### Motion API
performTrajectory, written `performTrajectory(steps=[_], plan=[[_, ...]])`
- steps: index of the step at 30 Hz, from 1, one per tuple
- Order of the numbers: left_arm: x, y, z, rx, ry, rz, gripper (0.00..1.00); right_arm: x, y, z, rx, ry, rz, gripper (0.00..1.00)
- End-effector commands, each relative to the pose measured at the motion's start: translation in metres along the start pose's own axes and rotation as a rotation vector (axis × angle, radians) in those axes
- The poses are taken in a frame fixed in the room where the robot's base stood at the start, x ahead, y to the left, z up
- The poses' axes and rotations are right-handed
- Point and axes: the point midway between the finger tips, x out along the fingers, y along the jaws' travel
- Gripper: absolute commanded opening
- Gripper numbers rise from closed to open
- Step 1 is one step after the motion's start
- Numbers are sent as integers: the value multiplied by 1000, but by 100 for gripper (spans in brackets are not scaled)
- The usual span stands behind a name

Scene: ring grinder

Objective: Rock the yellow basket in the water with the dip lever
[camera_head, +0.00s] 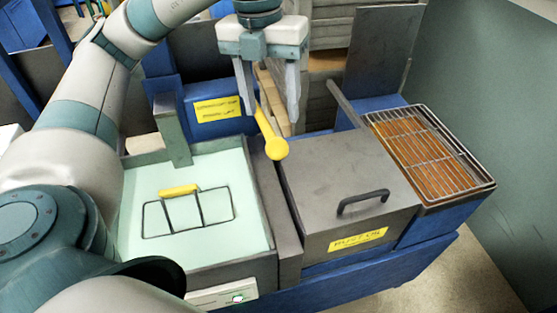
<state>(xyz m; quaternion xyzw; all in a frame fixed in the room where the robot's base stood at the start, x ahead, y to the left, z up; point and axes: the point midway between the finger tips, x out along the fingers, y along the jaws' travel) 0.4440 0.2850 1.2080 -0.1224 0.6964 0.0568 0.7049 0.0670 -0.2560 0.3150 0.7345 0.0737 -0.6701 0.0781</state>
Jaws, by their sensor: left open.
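The dip lever is a yellow rod with a round knob (276,149), standing between the water tank and the grey lidded box. My left gripper (272,117) hangs from above, open, with its fingertips apart. In the picture the lever's rod shows between the two fingers and the knob shows below them; I cannot tell whether a finger touches it. The basket (179,190) shows a yellow handle and a thin dark wire frame in the pale green water (240,185) of the tank at left. Its lower part is hard to see. My right gripper is not in view.
The grey box (340,175) with a black handle (363,202) and yellow label stands right of the lever. A wire rack (425,150) over an orange-brown surface lies farther right. A blue box (215,108) with a yellow label stands behind the tank. A grey-green post (172,130) rises at the tank's back edge.

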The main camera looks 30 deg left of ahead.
Motion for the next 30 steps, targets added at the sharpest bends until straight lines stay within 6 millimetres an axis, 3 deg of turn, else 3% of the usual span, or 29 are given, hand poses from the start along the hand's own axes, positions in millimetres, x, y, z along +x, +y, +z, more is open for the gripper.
performTrajectory(steps=[21,30], plan=[[119,1,-2,0,5,2,55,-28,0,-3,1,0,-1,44],[151,0,-1,1,1,0,55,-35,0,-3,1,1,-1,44]])
